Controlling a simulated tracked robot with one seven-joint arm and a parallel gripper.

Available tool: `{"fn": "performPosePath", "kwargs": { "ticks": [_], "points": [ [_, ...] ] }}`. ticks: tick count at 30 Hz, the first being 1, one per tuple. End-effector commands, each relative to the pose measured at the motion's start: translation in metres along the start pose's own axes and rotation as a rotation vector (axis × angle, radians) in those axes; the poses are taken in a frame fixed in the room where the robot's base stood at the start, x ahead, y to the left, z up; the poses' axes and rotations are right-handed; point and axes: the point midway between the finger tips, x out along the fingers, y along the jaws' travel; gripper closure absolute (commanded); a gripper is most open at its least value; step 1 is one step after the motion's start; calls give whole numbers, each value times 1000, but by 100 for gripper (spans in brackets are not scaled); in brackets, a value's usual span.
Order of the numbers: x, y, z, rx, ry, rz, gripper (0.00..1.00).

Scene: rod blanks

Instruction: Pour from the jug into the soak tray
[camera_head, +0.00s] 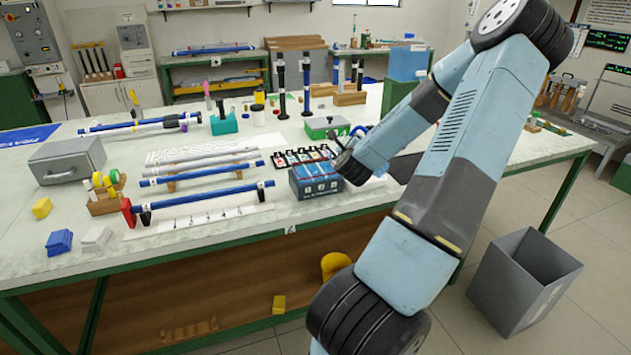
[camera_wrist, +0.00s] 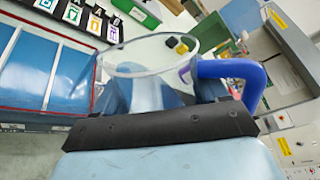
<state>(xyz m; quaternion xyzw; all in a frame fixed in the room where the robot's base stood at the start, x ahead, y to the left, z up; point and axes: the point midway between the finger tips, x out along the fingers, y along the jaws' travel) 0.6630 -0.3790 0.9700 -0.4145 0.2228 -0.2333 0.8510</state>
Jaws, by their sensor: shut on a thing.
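The jug (camera_wrist: 150,70) is clear, with a round rim and a blue-violet handle (camera_wrist: 240,72) on its right in the wrist view. My gripper (camera_wrist: 162,95) is shut on it, with the fingers partly seen through its clear wall. In the head view my gripper (camera_head: 350,163) is at the right end of a blue box with numbered labels, and the jug cannot be made out clearly. This box (camera_head: 316,186) looks like the soak tray; in the wrist view its blue divided top (camera_wrist: 48,62) lies left of the jug. I cannot tell any liquid or the jug's exact tilt.
A row of labelled cards (camera_head: 300,157) and a green box (camera_head: 327,122) lie behind the tray. Blue rods (camera_head: 205,195) rest on stands to its left. A tall blue container (camera_head: 407,62) stands behind my arm. A grey bin (camera_head: 524,280) is on the floor at right.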

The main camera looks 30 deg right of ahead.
Motion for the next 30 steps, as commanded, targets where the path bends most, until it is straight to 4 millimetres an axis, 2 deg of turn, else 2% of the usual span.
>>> {"fn": "performPosePath", "kwargs": {
  "ticks": [30],
  "points": [
    [1,4,-2,-59,13,-1,100]
  ]
}}
